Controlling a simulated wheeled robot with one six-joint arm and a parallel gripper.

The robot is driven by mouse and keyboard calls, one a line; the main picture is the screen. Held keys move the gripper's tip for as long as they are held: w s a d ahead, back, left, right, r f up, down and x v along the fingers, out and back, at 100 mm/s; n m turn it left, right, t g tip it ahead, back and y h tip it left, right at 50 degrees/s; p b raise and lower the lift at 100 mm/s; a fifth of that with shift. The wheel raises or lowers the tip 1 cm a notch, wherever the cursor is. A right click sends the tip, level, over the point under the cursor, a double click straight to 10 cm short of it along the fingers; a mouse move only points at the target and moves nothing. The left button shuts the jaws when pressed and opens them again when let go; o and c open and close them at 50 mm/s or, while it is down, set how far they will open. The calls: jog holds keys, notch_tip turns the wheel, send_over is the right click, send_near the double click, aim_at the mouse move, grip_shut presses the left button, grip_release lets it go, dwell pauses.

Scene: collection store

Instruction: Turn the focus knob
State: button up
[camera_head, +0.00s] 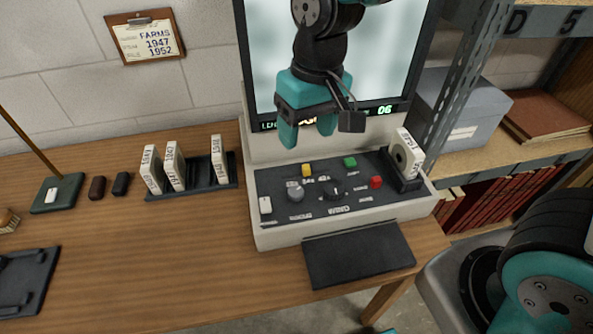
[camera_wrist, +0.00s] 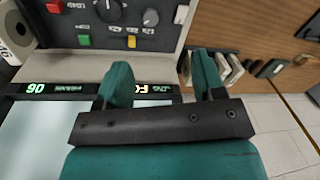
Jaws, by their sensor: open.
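The focus knob (camera_head: 295,194) is a round grey knob on the left part of the reader's dark control panel, above a small label that seems to read FOCUS. It also shows in the wrist view (camera_wrist: 151,17), near the top edge. A larger black knob (camera_head: 335,193), labelled WIND, sits to its right in the head view and also shows in the wrist view (camera_wrist: 109,10). My gripper (camera_head: 307,131) is open and empty, with teal fingers pointing down, in front of the lit screen and above the panel. In the wrist view its fingers (camera_wrist: 160,72) are apart from the knob.
Close to the knobs are a yellow button (camera_head: 306,170), a green button (camera_head: 350,162), a red button (camera_head: 376,182) and a white switch (camera_head: 265,205). A film box (camera_head: 407,155) stands at the panel's right.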

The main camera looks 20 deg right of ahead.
jog(key=m+h+p, duration=0.1)
send_over(296, 191)
notch_tip(296, 191, down, 3)
notch_tip(296, 191, down, 17)
jog(key=shift+w+f+p, duration=0.1)
jog(key=shift+p, duration=0.65)
jog(key=c, duration=0.9)
